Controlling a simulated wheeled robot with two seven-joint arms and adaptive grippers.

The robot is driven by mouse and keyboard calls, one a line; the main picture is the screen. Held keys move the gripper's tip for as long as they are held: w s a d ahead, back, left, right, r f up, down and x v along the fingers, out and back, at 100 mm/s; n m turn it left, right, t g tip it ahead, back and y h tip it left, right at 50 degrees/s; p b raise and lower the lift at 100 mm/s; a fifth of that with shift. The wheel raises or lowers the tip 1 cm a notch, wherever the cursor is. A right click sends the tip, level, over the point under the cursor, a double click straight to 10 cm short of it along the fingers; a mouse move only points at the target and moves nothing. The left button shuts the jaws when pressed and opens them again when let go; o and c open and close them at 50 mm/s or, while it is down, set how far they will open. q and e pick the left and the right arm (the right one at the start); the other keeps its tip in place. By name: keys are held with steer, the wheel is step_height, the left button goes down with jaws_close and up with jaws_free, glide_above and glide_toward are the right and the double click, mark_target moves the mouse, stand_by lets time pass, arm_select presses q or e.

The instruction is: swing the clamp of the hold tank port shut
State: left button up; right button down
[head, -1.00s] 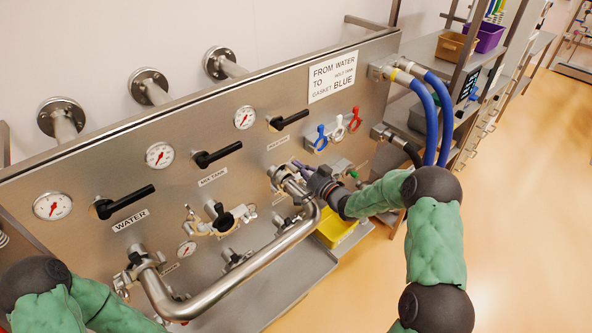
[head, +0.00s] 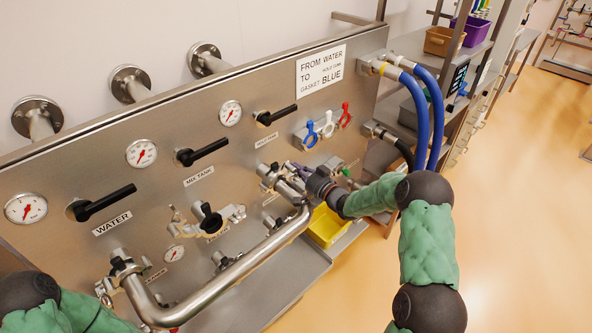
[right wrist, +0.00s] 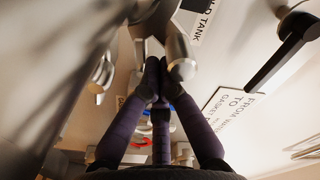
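The hold tank port (head: 268,174) is at the right end of the bent steel transfer pipe (head: 240,275) in the head view. Its clamp is small there and partly hidden by the pipe and my gripper, so I cannot tell its exact position. My right gripper (head: 293,169) is beside this port, its purple fingers pointing at the panel. In the right wrist view the fingertips (right wrist: 158,78) are together, right beside a rounded metal piece (right wrist: 180,55); contact is unclear. I see nothing clearly held between them. My left arm shows at the lower left, with its gripper out of view.
The water port (head: 122,266) holds the pipe's other end. A middle port (head: 210,217) has a black knob. Black valve handles (head: 203,151), gauges and colored clips (head: 329,124) line the panel. A yellow bin (head: 328,226) sits below my right forearm. Blue hoses (head: 434,115) stand at right.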

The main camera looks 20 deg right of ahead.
steer(key=shift+s+a+f+g, duration=0.2)
steer(key=shift+a+f, duration=0.25)
steer(key=shift+f, duration=0.15)
steer(key=shift+s+a+f+g, duration=0.1)
steer(key=shift+s+a+f, duration=0.1)
steer(key=shift+a+f, duration=0.3)
steer(key=c, duration=1.2)
jaws_free()
steer(key=shift+d+f, duration=0.1)
steer(key=shift+o, duration=0.2)
steer(key=shift+s+d+f, duration=0.1)
steer(key=shift+s+d, duration=0.1)
steer(key=shift+s, duration=0.15)
steer(key=p, duration=0.1)
glide_toward(296, 177)
steer(key=r, duration=0.1)
steer(key=a+r, duration=0.1)
steer(key=r, duration=0.1)
steer(key=shift+s+a, duration=0.25)
